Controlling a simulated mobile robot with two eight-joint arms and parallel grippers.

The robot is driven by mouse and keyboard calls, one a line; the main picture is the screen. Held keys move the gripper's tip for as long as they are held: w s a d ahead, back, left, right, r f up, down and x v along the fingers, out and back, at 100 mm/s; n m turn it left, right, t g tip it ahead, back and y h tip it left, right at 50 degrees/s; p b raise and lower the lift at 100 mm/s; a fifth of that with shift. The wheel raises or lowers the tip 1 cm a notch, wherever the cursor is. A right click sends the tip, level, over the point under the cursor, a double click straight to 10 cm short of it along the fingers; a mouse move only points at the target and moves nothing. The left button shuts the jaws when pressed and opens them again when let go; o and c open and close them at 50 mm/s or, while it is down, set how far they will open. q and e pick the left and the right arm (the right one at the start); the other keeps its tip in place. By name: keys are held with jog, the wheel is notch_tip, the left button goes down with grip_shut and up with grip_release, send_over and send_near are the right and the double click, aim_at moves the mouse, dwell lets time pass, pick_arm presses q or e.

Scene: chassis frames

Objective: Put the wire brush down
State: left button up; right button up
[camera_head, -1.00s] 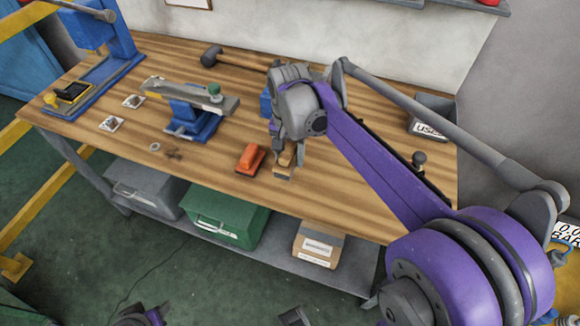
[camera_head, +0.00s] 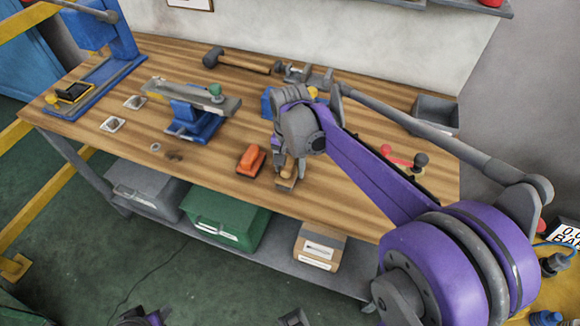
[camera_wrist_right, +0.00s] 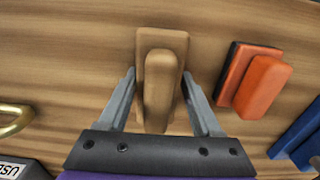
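The wire brush is a wooden block with a rounded wooden handle on top. It lies on the wooden workbench near its front edge, in the head view (camera_head: 286,184) and in the right wrist view (camera_wrist_right: 158,75). Its bristles are hidden. My right gripper (camera_wrist_right: 160,78) is around the brush, one finger on each side of the handle, and the fingers look parted from it. In the head view the right gripper (camera_head: 284,160) comes down onto the brush from above. My left gripper does not show clearly; only a purple arm part is at the bottom edge.
An orange block (camera_head: 251,160) lies just left of the brush, also in the wrist view (camera_wrist_right: 262,86). A blue vise-like stand (camera_head: 196,120), a hammer (camera_head: 240,61) and a grey bin (camera_head: 437,112) stand farther off.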

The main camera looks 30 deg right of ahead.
aim_at(290, 159)
jog(key=shift+s+f, duration=0.2)
jog(key=shift+f, duration=0.05)
jog(key=shift+r, duration=0.1)
jog(key=shift+r, duration=0.3)
notch_tip(290, 159, up, 12)
jog(key=shift+w+p, duration=0.1)
jog(key=shift+p, duration=0.8)
jog(key=shift+d, duration=0.1)
jog(key=s+a+f+n+t+p, duration=0.2)
jog(key=s+a+f+n+p, duration=0.1)
jog(key=s+n, duration=0.2)
jog(key=s+a+f+n+t+p, duration=0.2)
jog(key=s+a+f+n+t, duration=0.1)
jog(key=s, duration=0.7)
jog(key=shift+s+a+f+n+p, duration=0.25)
jog(key=shift+a+f+n+p, duration=0.15)
jog(key=shift+f+n, duration=0.5)
